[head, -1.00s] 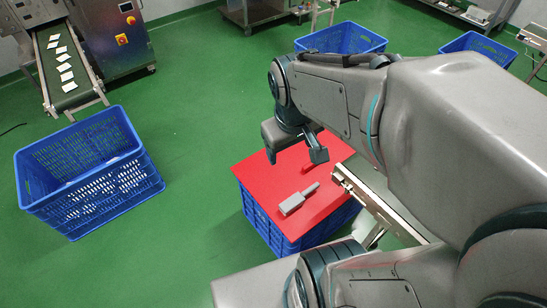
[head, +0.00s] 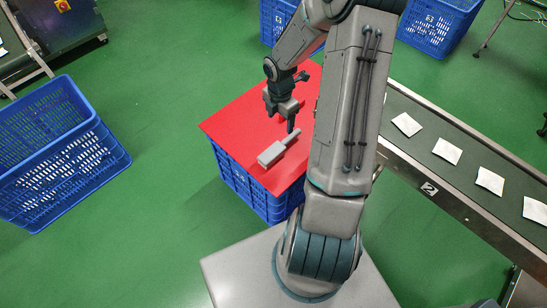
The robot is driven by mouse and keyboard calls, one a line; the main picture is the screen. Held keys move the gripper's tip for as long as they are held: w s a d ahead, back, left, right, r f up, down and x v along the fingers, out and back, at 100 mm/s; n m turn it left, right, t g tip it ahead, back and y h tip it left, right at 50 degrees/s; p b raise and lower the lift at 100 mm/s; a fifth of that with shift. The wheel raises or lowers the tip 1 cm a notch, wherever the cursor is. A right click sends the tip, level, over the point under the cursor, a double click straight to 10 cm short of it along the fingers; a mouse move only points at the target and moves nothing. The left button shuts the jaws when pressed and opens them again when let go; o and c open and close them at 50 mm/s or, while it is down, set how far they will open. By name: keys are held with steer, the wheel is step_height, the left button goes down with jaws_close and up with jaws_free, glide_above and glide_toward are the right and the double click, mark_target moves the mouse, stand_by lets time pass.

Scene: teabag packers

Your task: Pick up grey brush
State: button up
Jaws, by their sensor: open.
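The grey brush (head: 277,150) lies on the red board (head: 229,124) that tops a blue crate (head: 238,179). Its wide block end points to the lower left and its thin handle to the upper right. My gripper (head: 281,119) hangs over the board, just above and beyond the brush in the picture. It is open, with nothing seen between its fingers. I cannot tell its exact height over the board. The red item seen on the board earlier is not visible now.
A conveyor (head: 430,188) with several white teabag packets runs along the right. A large blue crate (head: 55,165) stands on the green floor at the left. More blue crates (head: 437,22) stand at the back. Green floor lies open between the left crate and the board.

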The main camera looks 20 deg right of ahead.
steer(key=b, duration=0.3)
glide_toward(278, 146)
steer(key=shift+n, duration=0.4)
steer(key=f, duration=0.5)
steer(key=shift+w+d+f, duration=0.1)
steer(key=shift+d+f, duration=0.1)
steer(key=shift+d, duration=0.2)
steer(key=shift+a+f+b, duration=0.15)
steer(key=shift+f+b, duration=0.55)
steer(key=shift+f, duration=0.65)
steer(key=shift+a+f+b, duration=0.1)
steer(key=shift+f+b, duration=0.55)
steer(key=shift+f, duration=0.7)
steer(key=shift+r, duration=0.1)
steer(key=shift+c, duration=0.3)
steer(key=c, duration=1.1)
steer(key=shift+c, duration=0.2)
step_height(278, 146, up, 10)
steer(key=p, duration=0.4)
